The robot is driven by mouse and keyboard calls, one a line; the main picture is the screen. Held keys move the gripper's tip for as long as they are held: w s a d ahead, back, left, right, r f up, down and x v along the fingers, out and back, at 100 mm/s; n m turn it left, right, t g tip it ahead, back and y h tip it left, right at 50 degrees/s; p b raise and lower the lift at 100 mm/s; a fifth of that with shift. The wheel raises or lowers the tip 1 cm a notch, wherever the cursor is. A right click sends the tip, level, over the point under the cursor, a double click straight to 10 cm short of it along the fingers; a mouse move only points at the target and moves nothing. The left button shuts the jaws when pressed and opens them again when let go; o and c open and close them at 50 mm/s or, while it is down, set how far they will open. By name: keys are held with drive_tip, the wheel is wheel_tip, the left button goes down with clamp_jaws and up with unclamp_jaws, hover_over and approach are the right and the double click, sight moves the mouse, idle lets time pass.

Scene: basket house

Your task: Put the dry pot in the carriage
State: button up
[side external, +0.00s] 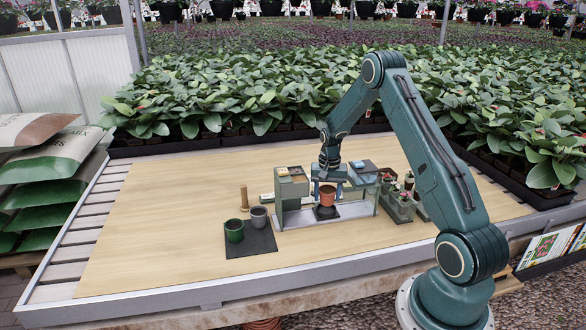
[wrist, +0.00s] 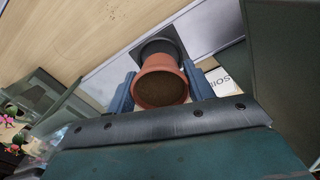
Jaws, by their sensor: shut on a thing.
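A terracotta pot (side external: 327,196) filled with dry brown soil (wrist: 160,89) is held upright between the two blue fingers of my gripper (side external: 325,188). The gripper also shows in the wrist view (wrist: 158,94), with a finger on each side of the pot. Under the pot is a black square base (side external: 325,213) on a pale strip between two grey-green side blocks; this may be the carriage, but I cannot tell for sure. A dark round shape (wrist: 158,47) shows just past the pot in the wrist view. Whether the pot touches the base is unclear.
A green pot (side external: 234,231) and a grey pot (side external: 259,217) stand on a dark mat (side external: 246,245) to the left. A grey-green block (side external: 291,188) and clear panels flank my gripper closely. Planters (side external: 400,205) stand to the right. The table's left side is clear.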

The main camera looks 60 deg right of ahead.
drive_tip(key=shift+f, duration=1.35)
drive_tip(key=shift+f, duration=0.15)
idle(0.3)
drive_tip(key=o, duration=1.5)
drive_tip(key=shift+o, duration=0.2)
drive_tip(key=shift+r, duration=2.5)
drive_tip(key=shift+r, duration=0.1)
drive_tip(key=shift+r, duration=1.4)
